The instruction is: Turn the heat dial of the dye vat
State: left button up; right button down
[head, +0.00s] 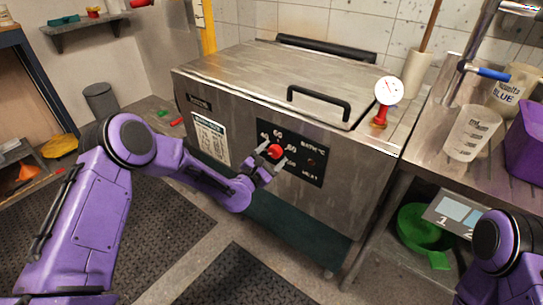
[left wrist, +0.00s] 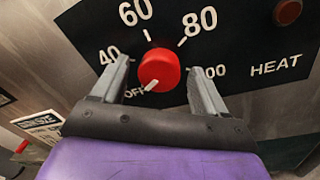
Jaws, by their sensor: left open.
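The dye vat (head: 215,135) is a large steel box with a hinged lid. Its red heat dial (head: 275,151) sits on a black panel (head: 318,175) on the front. In the left wrist view the dial (left wrist: 159,70) is ringed by OFF, 40, 60, 80 and 100, and its white pointer is at OFF, lower left. My left gripper (head: 270,164) is open at the panel. In the left wrist view its two fingers (left wrist: 160,82) stand apart, one on each side of the dial, with gaps. My right gripper is out of view; only part of my right arm shows.
A black lid handle (head: 320,102) and a white gauge (head: 389,91) on a red fitting are on top of the vat. A measuring beaker (head: 472,133) and a purple container (head: 527,142) stand on the right bench. A green basin (head: 424,228) is below. Dark mats cover the floor.

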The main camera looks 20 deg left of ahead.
pick_arm(q)
jog(key=c, duration=1.1)
jog(key=shift+o, duration=0.2)
jog(key=shift+m, duration=0.3)
